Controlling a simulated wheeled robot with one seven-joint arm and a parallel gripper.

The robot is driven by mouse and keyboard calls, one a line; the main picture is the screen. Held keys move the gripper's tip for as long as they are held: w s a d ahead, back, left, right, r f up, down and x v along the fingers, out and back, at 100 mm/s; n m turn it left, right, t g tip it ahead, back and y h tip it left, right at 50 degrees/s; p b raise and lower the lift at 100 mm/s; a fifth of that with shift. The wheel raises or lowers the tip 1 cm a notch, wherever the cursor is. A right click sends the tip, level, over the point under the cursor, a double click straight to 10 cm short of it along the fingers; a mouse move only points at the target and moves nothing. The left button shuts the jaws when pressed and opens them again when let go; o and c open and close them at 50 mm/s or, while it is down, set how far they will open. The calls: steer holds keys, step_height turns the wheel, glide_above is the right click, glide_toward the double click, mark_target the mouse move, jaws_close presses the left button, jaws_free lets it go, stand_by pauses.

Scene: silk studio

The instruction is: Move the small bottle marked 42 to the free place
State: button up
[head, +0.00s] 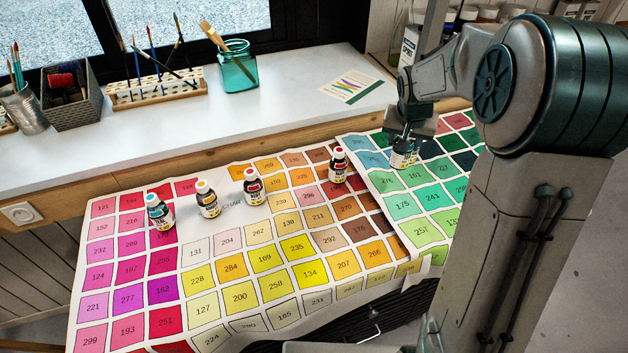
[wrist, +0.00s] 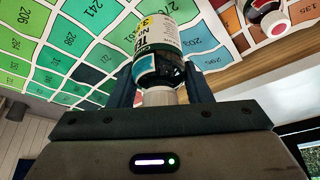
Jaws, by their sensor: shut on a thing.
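My gripper (head: 406,140) is at the right part of the colour chart, pointing down, and is shut on a small dark bottle (head: 402,159) with a white label. In the wrist view the held bottle (wrist: 160,62) sits between the fingers, its pale cap toward the palm. Its label is only partly readable and I cannot make out 42. I cannot tell whether its base touches the chart. A row on the chart has bottles with a blue cap (head: 160,213), an orange cap (head: 208,200), a red cap (head: 253,188) and another red cap (head: 338,167). The last two have a wider gap between them.
The numbered chart (head: 198,251) covers the slanted surface. A white ledge (head: 290,110) behind it holds a teal jar (head: 237,68), a brush rack (head: 155,93), a dark box (head: 72,105) and a card (head: 352,86). In the wrist view a red-capped bottle (wrist: 272,22) is at upper right.

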steer(key=s+a+n+y+b, duration=0.25)
steer(key=a+n, duration=0.45)
steer(key=a, duration=0.8)
steer(key=shift+y, duration=0.25)
steer(key=shift+w+a+f, duration=0.45)
steer(key=shift+a+f, duration=1.3)
steer(key=shift+a, duration=0.15)
steer(key=shift+w+a+f, duration=0.4)
steer(key=shift+a+f, duration=1.4)
steer(key=shift+a, duration=0.1)
steer(key=shift+w+a+f, duration=0.45)
steer(key=shift+a+f, duration=1.3)
steer(key=shift+a, duration=0.15)
steer(key=shift+n, duration=0.3)
steer(key=shift+f+b, duration=0.2)
steer(key=shift+b, duration=0.25)
steer(key=o, duration=1.1)
steer(key=shift+c, duration=0.2)
steer(key=shift+r, duration=0.1)
